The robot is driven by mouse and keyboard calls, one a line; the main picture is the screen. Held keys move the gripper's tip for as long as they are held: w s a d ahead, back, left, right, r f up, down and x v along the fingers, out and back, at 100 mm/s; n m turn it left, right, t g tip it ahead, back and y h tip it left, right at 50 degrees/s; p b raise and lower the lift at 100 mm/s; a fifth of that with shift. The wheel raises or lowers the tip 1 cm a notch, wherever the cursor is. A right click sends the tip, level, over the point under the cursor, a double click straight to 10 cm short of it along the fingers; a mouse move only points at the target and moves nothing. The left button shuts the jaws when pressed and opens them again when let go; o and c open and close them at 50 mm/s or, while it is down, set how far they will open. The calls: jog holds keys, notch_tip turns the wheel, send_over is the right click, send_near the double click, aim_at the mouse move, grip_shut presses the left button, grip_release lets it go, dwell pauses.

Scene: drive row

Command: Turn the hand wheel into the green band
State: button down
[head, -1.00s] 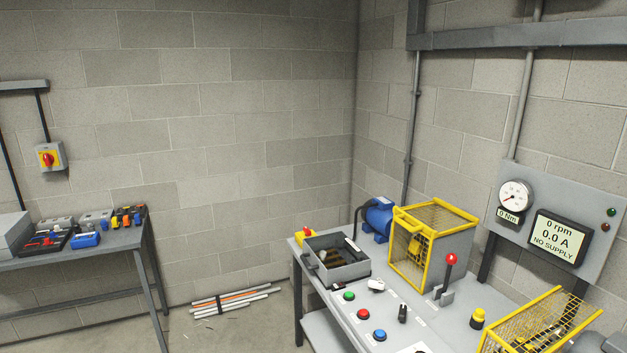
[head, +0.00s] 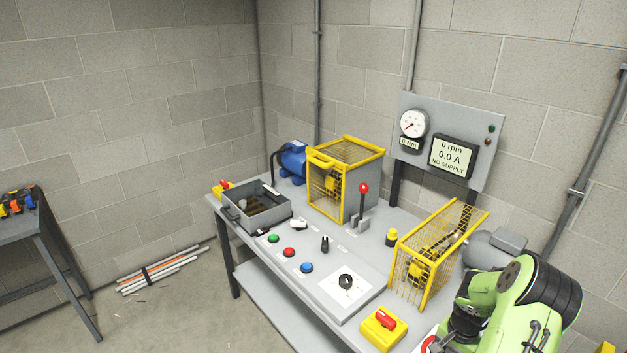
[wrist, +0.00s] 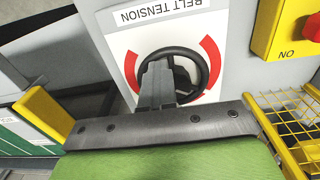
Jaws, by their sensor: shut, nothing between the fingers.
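The black hand wheel (wrist: 192,70) sits on a white plate (wrist: 126,42) in the wrist view, under an upside-down BELT TENSION label. Red arcs flank it on the plate; I see no green band there. The lower left of the wheel is hidden by my gripper (wrist: 158,66). Its grey fingers are shut together, empty, and overlap the wheel's rim and middle. Whether they touch it, I cannot tell. In the head view, my green arm at the lower right hides my gripper, and I cannot make out the wheel.
A yellow box with a red switch (head: 384,325) stands near the bench's front edge; part of one shows at the wrist view's upper right. A yellow mesh guard (head: 432,252) stands beside my arm. The display (head: 453,156) reads 0 rpm, 0.0 A, NO SUPPLY.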

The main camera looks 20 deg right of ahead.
jog(key=w+a, duration=0.1)
jog(key=w+f, duration=0.1)
jog(key=shift+w+a, duration=0.3)
jog(key=shift+a, duration=0.05)
jog(key=shift+s+d, duration=0.1)
jog(key=shift+b, duration=0.3)
jog(key=shift+a+y, duration=0.3)
jog(key=r+p, duration=0.2)
jog(key=r, duration=0.1)
jog(key=r+p, duration=0.1)
jog(key=r, duration=0.1)
jog(key=shift+w+d+r+p, duration=0.25)
jog(key=shift+w+p, duration=0.05)
jog(key=shift+p, duration=0.1)
jog(key=shift+s+r, duration=0.1)
jog(key=shift+r, duration=0.3)
jog(key=shift+d+f, duration=0.1)
jog(key=shift+f, duration=0.05)
